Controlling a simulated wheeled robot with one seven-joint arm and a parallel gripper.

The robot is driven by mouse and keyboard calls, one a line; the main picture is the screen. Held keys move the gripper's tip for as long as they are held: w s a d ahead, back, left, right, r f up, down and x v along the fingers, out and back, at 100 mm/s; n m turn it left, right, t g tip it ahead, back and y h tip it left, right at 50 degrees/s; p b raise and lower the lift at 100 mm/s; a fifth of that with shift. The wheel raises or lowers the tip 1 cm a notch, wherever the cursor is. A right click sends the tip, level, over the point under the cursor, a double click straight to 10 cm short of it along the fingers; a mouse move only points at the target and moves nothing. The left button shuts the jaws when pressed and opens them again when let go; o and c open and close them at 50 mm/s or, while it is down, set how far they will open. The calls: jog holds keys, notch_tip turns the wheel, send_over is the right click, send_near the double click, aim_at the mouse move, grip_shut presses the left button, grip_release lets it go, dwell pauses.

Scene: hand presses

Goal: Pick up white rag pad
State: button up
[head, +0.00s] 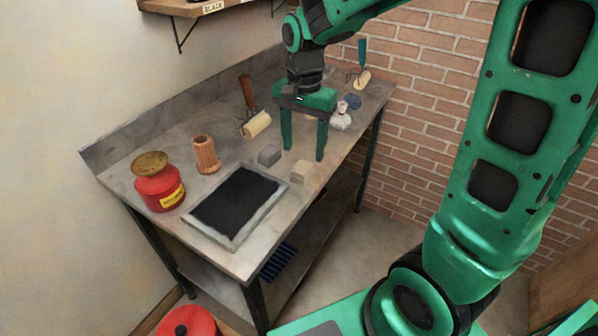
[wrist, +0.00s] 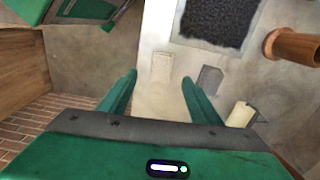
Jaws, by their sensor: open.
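The white rag pad (head: 341,119) looks like a small bunched white bundle with a narrow top. It sits on the metal bench toward the far right in the head view. I cannot make it out in the wrist view. My gripper (head: 303,151) is open and empty, pointing down over the bench, to the left of and nearer than the pad. Its two green fingers also show in the wrist view (wrist: 158,80), with a pale beige block (wrist: 162,67) seen beyond their tips.
Near my fingers are a grey block (head: 269,155) and the beige block (head: 300,171). A brayer (head: 256,124), a wooden cylinder (head: 206,155), a red can (head: 159,188) and a black inking slab (head: 237,204) stand on the bench. A blue pad (head: 353,102) lies behind the white one.

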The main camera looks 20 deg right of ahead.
aim_at(302, 167)
jog(key=shift+w+a+f, duration=0.1)
jog(key=shift+f, duration=3.1)
jog(key=c, duration=1.1)
